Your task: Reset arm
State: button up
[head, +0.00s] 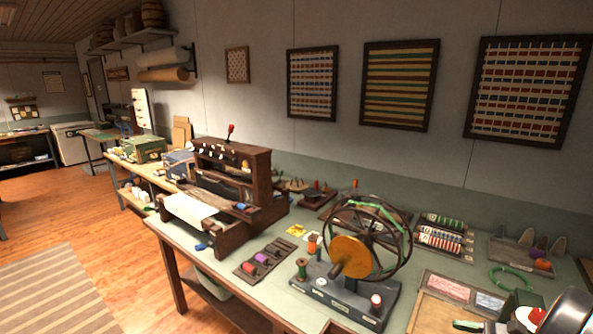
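My gripper's fingers do not show in the head view. A dark, shiny rounded metal part at the bottom right corner is cut off by the frame, and I cannot tell whether it belongs to my arm. A worktable (185,238) with a pale green top runs along the wall. On it stand a dark wooden loom (235,165) with white cloth and a spinning wheel (368,240) on a grey base.
A tray of spools (262,258) lies between loom and wheel. Racks of coloured thread (443,238), a green ring (510,279) and a small red object (537,316) are at the right. The wooden floor (110,225) at the left is open, with a striped rug (50,290).

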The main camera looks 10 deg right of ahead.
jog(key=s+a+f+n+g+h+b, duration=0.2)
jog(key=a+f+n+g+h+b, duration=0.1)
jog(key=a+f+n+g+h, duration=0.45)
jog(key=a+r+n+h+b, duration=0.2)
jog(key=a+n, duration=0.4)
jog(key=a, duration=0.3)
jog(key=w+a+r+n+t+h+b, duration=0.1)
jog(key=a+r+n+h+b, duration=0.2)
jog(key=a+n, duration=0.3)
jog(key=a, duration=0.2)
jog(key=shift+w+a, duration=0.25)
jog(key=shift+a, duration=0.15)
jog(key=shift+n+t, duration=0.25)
